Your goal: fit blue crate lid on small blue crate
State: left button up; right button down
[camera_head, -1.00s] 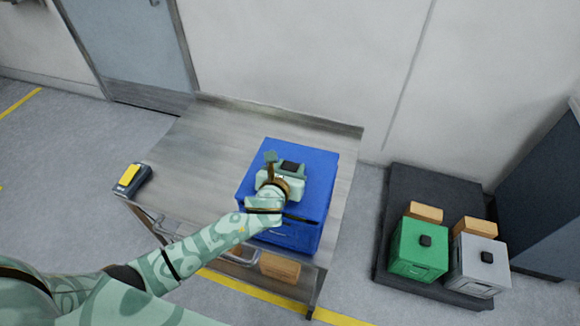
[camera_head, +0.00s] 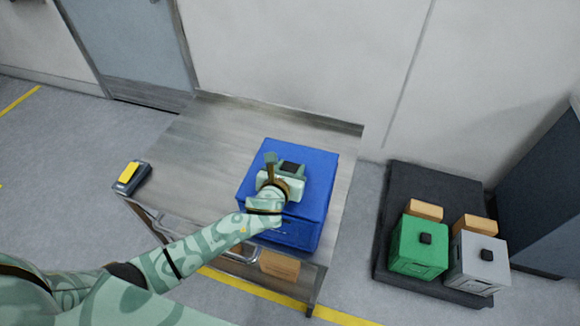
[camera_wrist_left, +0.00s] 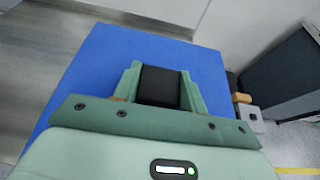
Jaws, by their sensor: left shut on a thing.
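The blue crate lid (camera_head: 318,172) lies on top of the small blue crate (camera_head: 300,234) on the metal table. From the head view its edges look in line with the crate walls, and I see no clear gap at the front. My left gripper (camera_head: 287,168) is above the lid, shut on its dark knob (camera_wrist_left: 160,87). In the left wrist view the flat blue lid (camera_wrist_left: 100,65) spreads under the fingers. The hand and forearm hide part of the lid's front left edge. My right gripper is not in view.
The table (camera_head: 200,150) is clear left of the crate, apart from a yellow and dark device (camera_head: 131,177) at its left edge. A dark platform (camera_head: 435,185) at right carries a green crate (camera_head: 418,248), a grey crate (camera_head: 480,265) and wooden blocks. A wall stands behind.

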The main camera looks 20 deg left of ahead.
pick_arm(q)
jog(key=shift+f, duration=0.1)
dwell(0.4)
jog(key=shift+f, duration=0.2)
jog(key=o, duration=1.6)
notch_tip(320, 180, up, 7)
jog(key=p, duration=0.8)
